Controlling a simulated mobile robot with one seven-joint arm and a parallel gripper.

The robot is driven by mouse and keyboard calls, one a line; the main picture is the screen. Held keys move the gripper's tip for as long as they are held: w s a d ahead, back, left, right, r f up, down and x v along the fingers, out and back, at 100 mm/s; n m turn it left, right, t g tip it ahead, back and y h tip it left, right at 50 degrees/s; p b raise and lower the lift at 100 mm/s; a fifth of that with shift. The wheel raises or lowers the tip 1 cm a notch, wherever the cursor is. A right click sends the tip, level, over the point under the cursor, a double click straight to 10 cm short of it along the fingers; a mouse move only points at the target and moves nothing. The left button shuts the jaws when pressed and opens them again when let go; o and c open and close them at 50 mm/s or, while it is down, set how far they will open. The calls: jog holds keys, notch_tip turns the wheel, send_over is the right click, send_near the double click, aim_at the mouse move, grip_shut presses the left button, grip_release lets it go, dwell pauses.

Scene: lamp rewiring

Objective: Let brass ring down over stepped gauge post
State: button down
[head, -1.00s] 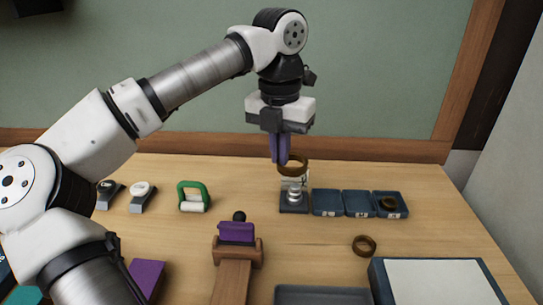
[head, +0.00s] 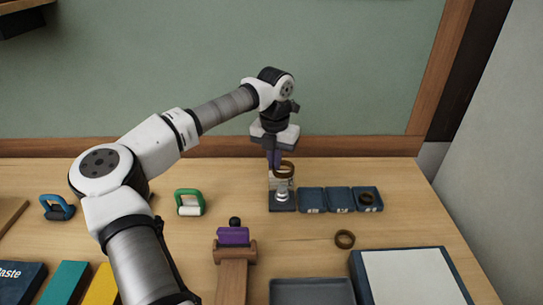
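The ring is held roughly level above the stepped gauge post (head: 282,192), a silvery post on a dark square base (head: 281,207). The ring appears over the post's upper end; whether it surrounds the tip or is just above it I cannot tell. A pale label plate stands behind the post, partly hidden by the ring.
Three dark blue trays (head: 339,191) stand right of the post; the rightmost holds a brass ring (head: 366,199). Another ring (head: 345,239) lies loose on the table. A purple-topped wooden stand (head: 233,237) and a green-handled tool (head: 189,202) are to the left.

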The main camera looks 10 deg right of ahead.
jog(key=shift+f+b, duration=1.45)
jog(key=shift+f, duration=1.15)
jog(key=shift+f+b, duration=0.8)
jog(key=shift+b, duration=0.2)
dwell(0.7)
jog(key=c, duration=1.6)
grip_release()
jog(key=shift+a, duration=0.1)
jog(key=shift+o, duration=0.2)
jog(key=shift+s, duration=0.1)
jog(key=shift+d, duration=0.3)
jog(key=c, duration=0.3)
